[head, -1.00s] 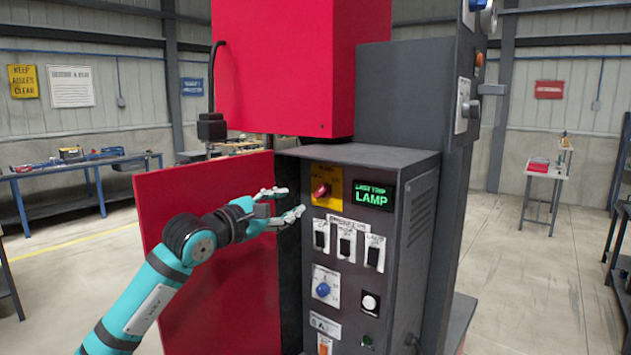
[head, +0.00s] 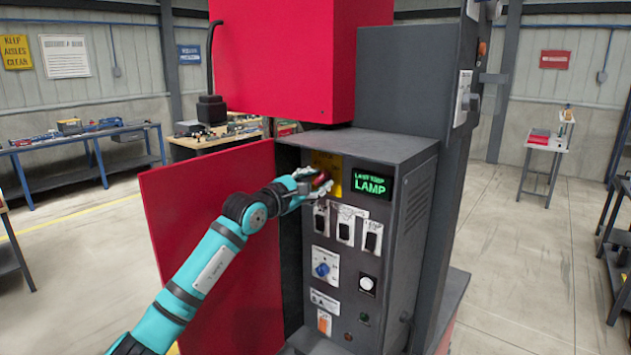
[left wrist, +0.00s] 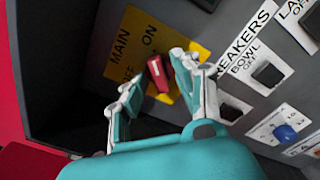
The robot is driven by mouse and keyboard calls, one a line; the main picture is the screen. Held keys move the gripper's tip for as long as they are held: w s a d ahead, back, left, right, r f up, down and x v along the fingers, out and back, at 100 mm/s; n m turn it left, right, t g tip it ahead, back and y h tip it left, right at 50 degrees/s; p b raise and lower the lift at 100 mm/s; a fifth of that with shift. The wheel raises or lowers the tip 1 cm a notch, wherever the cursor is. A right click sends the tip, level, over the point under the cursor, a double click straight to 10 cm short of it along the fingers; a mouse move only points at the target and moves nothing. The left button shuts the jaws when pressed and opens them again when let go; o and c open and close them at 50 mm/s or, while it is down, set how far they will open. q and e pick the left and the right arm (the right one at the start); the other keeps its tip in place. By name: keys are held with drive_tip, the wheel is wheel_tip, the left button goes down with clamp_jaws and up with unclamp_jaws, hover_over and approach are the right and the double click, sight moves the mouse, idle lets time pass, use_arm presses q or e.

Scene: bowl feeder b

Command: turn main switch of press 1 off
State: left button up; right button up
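The main switch is a red knob (left wrist: 159,74) on a yellow plate (left wrist: 125,45) marked MAIN, ON and OFF. In the left wrist view the knob's upper end points towards the word ON. In the head view the yellow plate (head: 333,163) is at the top left of the grey cabinet front, and my fingers partly hide the knob. Contact is unclear. My right gripper is out of view.
A lit green lamp sign (head: 370,183) is right of the plate. Breaker switches (head: 345,230) sit just below, with a blue knob (head: 322,269) lower down. An open red door (head: 215,250) stands left of the cabinet, beside my left arm.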

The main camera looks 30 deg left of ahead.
use_arm(q)
clamp_jaws()
drive_tip(key=n+b, duration=0.3)
drive_tip(key=shift+f, duration=0.15)
drive_tip(key=n+b, duration=0.1)
drive_tip(key=n, duration=0.3)
drive_tip(key=shift+n+b, duration=0.3)
drive_tip(key=shift+b, duration=0.1)
drive_tip(key=n, duration=0.4)
drive_tip(key=shift+n, duration=0.3)
drive_tip(key=n, duration=0.3)
drive_tip(key=shift+n, duration=1.3)
